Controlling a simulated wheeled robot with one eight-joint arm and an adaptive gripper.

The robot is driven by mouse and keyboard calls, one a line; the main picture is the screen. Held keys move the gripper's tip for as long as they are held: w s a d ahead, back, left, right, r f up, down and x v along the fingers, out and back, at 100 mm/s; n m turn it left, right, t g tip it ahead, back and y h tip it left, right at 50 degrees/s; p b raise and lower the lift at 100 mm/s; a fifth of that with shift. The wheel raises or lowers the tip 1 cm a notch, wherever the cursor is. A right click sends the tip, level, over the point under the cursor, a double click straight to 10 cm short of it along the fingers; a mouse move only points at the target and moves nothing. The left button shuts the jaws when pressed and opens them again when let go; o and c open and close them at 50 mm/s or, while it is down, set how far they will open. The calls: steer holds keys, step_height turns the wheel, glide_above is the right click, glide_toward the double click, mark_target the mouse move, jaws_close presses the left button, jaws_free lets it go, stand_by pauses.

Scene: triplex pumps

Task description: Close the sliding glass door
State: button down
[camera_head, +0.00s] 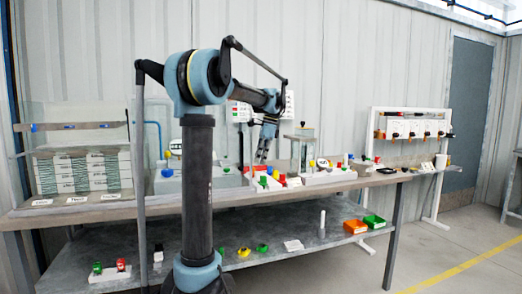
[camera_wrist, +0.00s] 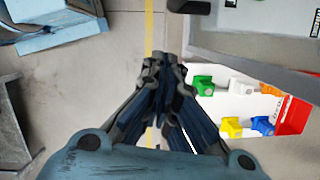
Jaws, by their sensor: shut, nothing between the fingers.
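A clear glass panel (camera_head: 75,112) stands at the left end of the workbench, in front of a rack of white boxes. It looks like the sliding glass door, but its edges are faint and I cannot tell how far open it is. My gripper (camera_head: 262,157) is well to the right of it, pointing down above the middle of the bench. In the wrist view my gripper (camera_wrist: 161,66) has its fingers together with nothing between them. The glass panel is not seen in the wrist view.
The workbench (camera_head: 100,212) has a lower shelf (camera_head: 205,273). Coloured valve pieces (camera_wrist: 232,127) sit near my gripper. A glass cylinder (camera_head: 302,153) stands to its right. A white rack (camera_head: 411,125) is further right. Floor (camera_head: 445,262) is clear at right.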

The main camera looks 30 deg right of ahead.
mark_target(251, 157)
steer(key=shift+w+a+r, duration=0.1)
steer(key=shift+w+a, duration=0.15)
steer(key=shift+a, duration=0.35)
steer(key=shift+w+a, duration=0.3)
steer(key=shift+a, duration=0.3)
steer(key=shift+w+a+r, duration=0.1)
steer(key=shift+w+a, duration=0.15)
steer(key=shift+a, duration=0.35)
steer(key=shift+a, duration=0.1)
